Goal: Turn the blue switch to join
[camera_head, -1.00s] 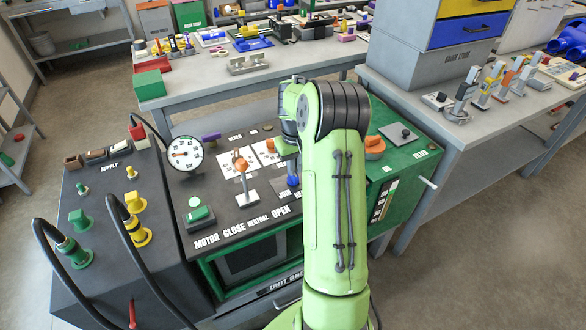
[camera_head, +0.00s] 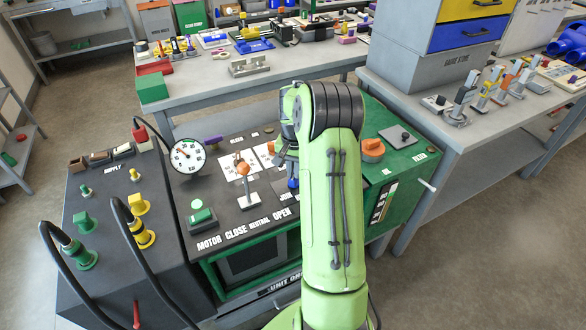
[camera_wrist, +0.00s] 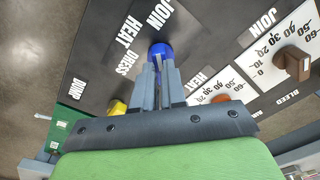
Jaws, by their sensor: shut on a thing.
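The blue switch (camera_wrist: 160,49) is a round blue knob on the dark panel in the wrist view. The labels JOIN (camera_wrist: 160,15), HEAT (camera_wrist: 126,35) and DRESS (camera_wrist: 124,64) are printed beside it. My gripper (camera_wrist: 160,66) is over the knob, its two grey fingers close together and shut on it. The fingers hide part of the knob, and I cannot tell which label it points to. In the head view, a small part of the blue switch (camera_head: 293,183) shows beside my green arm, which hides much of the panel around it.
An orange-topped lever (camera_head: 243,169) stands left of the switch, by the CLOSE, NEUTRAL and OPEN labels. A round gauge (camera_head: 187,156), a green motor button (camera_head: 202,214) and an orange knob (camera_head: 372,149) are nearby. Black hoses (camera_head: 128,225) arch over the supply box.

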